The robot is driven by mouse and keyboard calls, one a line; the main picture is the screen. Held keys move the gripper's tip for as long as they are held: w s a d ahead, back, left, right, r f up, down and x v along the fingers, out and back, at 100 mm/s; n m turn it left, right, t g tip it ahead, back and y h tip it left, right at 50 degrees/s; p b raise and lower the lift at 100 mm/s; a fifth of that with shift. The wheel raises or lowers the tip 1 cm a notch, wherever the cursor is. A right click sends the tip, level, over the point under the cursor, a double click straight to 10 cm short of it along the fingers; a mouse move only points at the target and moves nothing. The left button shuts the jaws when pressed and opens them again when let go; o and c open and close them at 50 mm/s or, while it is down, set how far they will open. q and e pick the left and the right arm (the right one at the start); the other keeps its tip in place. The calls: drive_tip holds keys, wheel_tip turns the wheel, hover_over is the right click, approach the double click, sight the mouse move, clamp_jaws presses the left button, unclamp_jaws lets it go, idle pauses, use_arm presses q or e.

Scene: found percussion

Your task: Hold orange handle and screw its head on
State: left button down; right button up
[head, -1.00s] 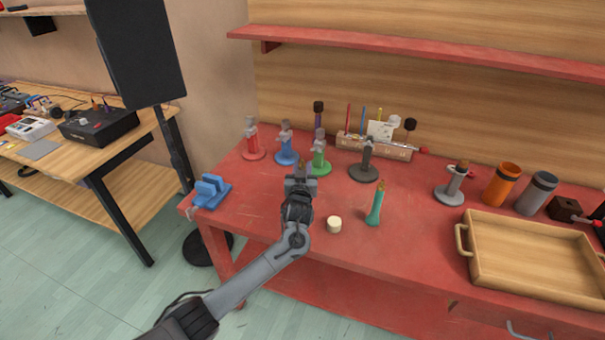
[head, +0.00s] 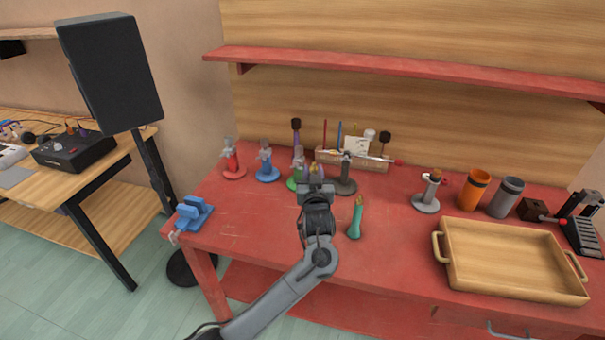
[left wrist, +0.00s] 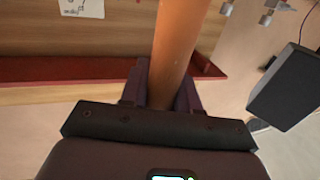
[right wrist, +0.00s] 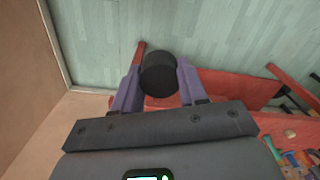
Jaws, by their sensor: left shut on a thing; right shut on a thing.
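My left gripper (head: 317,186) is over the red table in the head view. In the left wrist view, its purple fingers are shut on the orange handle (left wrist: 176,40), which runs up out of the picture between them. The handle cannot be made out in the head view. My right gripper (right wrist: 158,82) shows only in the right wrist view, with its fingers shut on a dark cylindrical head (right wrist: 158,74). I cannot see the handle's end and the head together, so whether they touch cannot be told.
On the red table (head: 400,228) stand a teal handle (head: 356,218), a blue holder (head: 190,214) and several coloured stands. A wooden tray (head: 510,292) and an orange cup (head: 473,190) are at the right. A black speaker (head: 110,75) stands at the left.

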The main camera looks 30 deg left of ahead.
use_arm(q)
drive_tip(key=shift+d+r, duration=0.25)
drive_tip(key=shift+d, duration=0.15)
use_arm(e)
drive_tip(key=shift+r, duration=0.1)
use_arm(q)
drive_tip(key=c, duration=1.5)
unclamp_jaws()
drive_tip(key=shift+c, duration=0.2)
clamp_jaws()
drive_tip(key=shift+s, duration=0.1)
